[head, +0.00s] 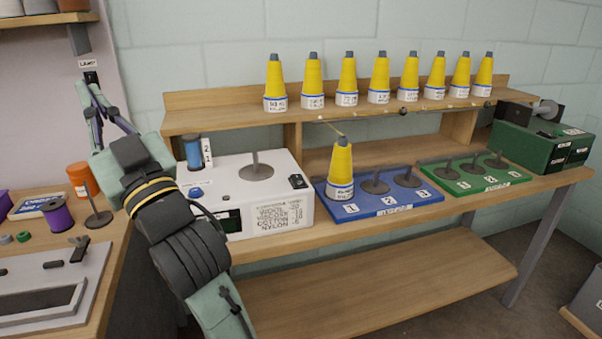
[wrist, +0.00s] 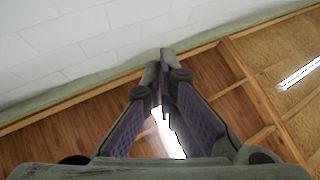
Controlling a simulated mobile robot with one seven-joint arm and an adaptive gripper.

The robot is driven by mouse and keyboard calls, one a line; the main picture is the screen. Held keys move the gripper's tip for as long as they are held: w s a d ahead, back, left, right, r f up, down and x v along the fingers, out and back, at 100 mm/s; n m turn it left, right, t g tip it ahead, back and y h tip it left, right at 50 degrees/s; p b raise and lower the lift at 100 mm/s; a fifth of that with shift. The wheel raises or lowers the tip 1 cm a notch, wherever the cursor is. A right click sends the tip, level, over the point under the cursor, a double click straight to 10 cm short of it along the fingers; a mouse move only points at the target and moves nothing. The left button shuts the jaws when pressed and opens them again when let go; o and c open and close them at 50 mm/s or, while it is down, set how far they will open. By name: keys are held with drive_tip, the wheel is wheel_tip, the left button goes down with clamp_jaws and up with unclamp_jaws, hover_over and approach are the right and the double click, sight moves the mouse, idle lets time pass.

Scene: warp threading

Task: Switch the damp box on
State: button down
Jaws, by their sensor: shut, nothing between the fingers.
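No readable label in view names a damp box, so I cannot tell which unit it is. I cannot read the switch's position. My gripper (head: 88,86) is raised left of the white box, pointing up, and appears just below the labelled wall switch (head: 91,77). In the wrist view its fingertips (wrist: 165,62) meet with nothing between them.
Yellow cones (head: 347,80) line the raised shelf. A blue tray (head: 385,206) holds one cone and spindles; a green tray (head: 475,175) holds empty spindles. A dark green machine (head: 540,142) is at the right. A blue spool (head: 193,150) stands by the white box.

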drive_tip(key=w+d+f+m+t+h+b, duration=0.1)
drive_tip(key=w+d+f+m+h, duration=0.1)
drive_tip(key=w+d+f+h, duration=0.35)
drive_tip(key=w+d+f+m+t+h+b, duration=0.1)
drive_tip(key=w+d+f+m+h, duration=0.2)
drive_tip(key=w+d, duration=0.4)
drive_tip(key=w+d+f+m+g+h+b, duration=0.1)
drive_tip(key=d+f+m+h, duration=0.2)
drive_tip(key=d, duration=0.6)
drive_tip(key=w+d+f+m+g+h, duration=0.1)
drive_tip(key=d+f+h, duration=0.2)
drive_tip(key=d+f, duration=0.4)
drive_tip(key=p, duration=0.2)
hover_over(301, 182)
drive_tip(key=shift+s+d+r, duration=0.15)
drive_tip(key=shift+s, duration=0.2)
drive_tip(key=f, duration=0.3)
drive_tip(key=shift+w+f, duration=0.15)
drive_tip(key=shift+w, duration=0.2)
drive_tip(key=shift+f, duration=0.45)
drive_tip(key=shift+w+r+p, duration=0.1)
drive_tip(key=shift+r+p, duration=0.05)
drive_tip(key=shift+p, duration=0.2)
